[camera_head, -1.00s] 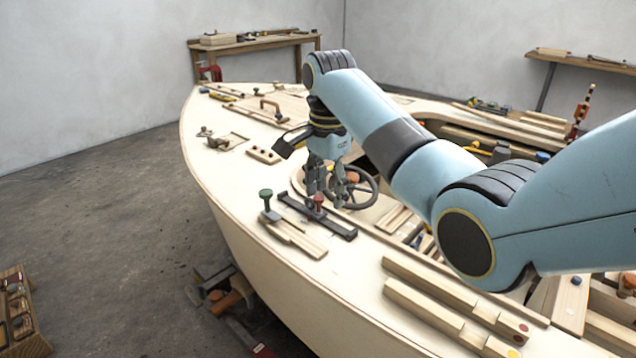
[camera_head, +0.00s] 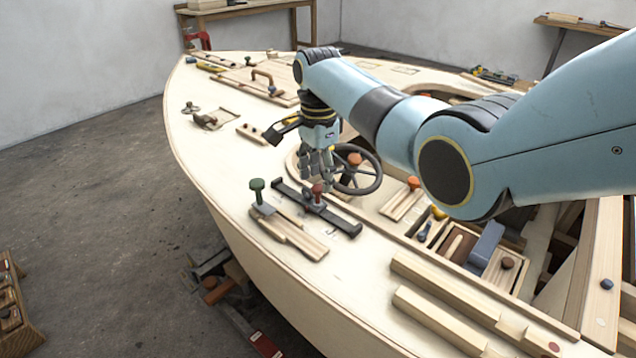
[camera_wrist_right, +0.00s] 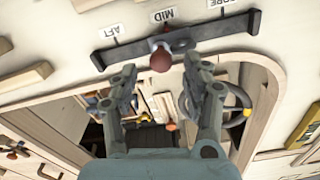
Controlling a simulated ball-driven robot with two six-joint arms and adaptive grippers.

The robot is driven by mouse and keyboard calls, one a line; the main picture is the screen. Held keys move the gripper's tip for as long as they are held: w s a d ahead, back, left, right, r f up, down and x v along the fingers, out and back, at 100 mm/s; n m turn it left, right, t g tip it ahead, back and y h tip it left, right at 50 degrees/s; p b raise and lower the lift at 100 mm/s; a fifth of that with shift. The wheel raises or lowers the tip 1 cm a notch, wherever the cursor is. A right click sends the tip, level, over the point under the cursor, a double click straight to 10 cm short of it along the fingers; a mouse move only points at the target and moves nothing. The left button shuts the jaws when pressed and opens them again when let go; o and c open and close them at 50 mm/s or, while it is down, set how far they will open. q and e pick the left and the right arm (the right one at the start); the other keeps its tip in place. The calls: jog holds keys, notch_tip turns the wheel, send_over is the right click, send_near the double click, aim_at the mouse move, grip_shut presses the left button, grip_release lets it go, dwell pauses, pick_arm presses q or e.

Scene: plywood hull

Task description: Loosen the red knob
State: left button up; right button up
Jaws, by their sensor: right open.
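The red knob (camera_head: 318,190) sits on a dark slotted bar (camera_head: 340,222) on the plywood deck. It also shows in the right wrist view (camera_wrist_right: 161,60), beside the MID label (camera_wrist_right: 164,15), between labels AFT (camera_wrist_right: 109,31) and FORE (camera_wrist_right: 232,4). My right gripper (camera_head: 318,172) is right by the knob in the head view. In the right wrist view its fingers (camera_wrist_right: 160,72) are spread open, one on each side of the knob in the picture, with nothing held. Whether they touch the knob cannot be told. My left gripper is out of view.
A green knob (camera_head: 257,190) stands on a block left of the bar. A dark handwheel (camera_head: 357,168) is close behind my right gripper. Wooden strips (camera_head: 290,236) lie in front of the bar. An open hatch with tools (camera_head: 465,240) is to the right.

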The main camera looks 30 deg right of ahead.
jog(key=shift+f, duration=0.6)
jog(key=shift+a+f, duration=0.1)
jog(key=shift+f, duration=0.2)
jog(key=shift+w+f, duration=0.1)
jog(key=shift+c, duration=0.2)
jog(key=c, duration=0.4)
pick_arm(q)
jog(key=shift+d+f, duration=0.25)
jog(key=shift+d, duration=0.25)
pick_arm(e)
grip_shut()
